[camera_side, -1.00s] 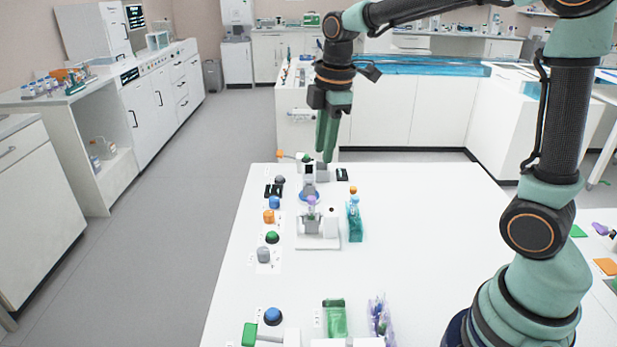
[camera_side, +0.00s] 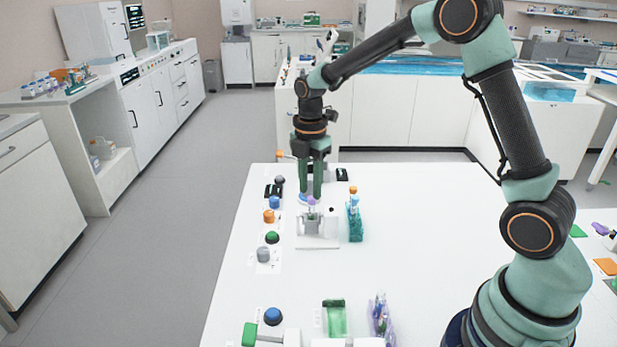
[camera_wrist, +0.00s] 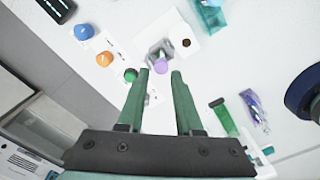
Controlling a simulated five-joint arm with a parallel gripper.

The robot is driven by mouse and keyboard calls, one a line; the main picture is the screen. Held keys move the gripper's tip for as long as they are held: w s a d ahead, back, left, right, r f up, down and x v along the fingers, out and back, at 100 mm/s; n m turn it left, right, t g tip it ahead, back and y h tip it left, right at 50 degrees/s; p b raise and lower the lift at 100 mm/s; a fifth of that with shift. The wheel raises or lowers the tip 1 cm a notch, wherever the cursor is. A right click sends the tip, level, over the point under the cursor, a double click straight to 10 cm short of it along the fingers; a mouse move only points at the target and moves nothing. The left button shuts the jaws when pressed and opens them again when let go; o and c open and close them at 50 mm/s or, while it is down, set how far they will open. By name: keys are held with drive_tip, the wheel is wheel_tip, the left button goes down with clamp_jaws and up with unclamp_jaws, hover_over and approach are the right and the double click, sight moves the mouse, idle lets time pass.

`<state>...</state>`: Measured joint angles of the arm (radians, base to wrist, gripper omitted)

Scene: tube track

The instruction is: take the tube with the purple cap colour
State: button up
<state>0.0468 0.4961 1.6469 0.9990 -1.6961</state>
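A purple cap (camera_side: 311,200) tops a tube in a small white holder (camera_side: 330,238) on the white table; most of the tube's body is hidden. In the wrist view the purple cap (camera_wrist: 161,65) shows between my fingertips. I cannot tell the exact height gap between fingertips and cap.
A teal rack (camera_side: 355,222) with an orange-capped item stands close to the holder's right. Coloured knobs (camera_side: 272,237) line the table's left edge. The table's middle right is clear.

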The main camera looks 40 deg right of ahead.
sight(311, 198)
wheel_tip(311, 198, down, 5)
drive_tip(key=shift+d+f, duration=0.1)
drive_tip(key=shift+d, duration=0.05)
clamp_jaws()
idle(0.4)
wheel_tip(311, 198, up, 20)
idle(0.4)
drive_tip(key=shift+s, duration=0.1)
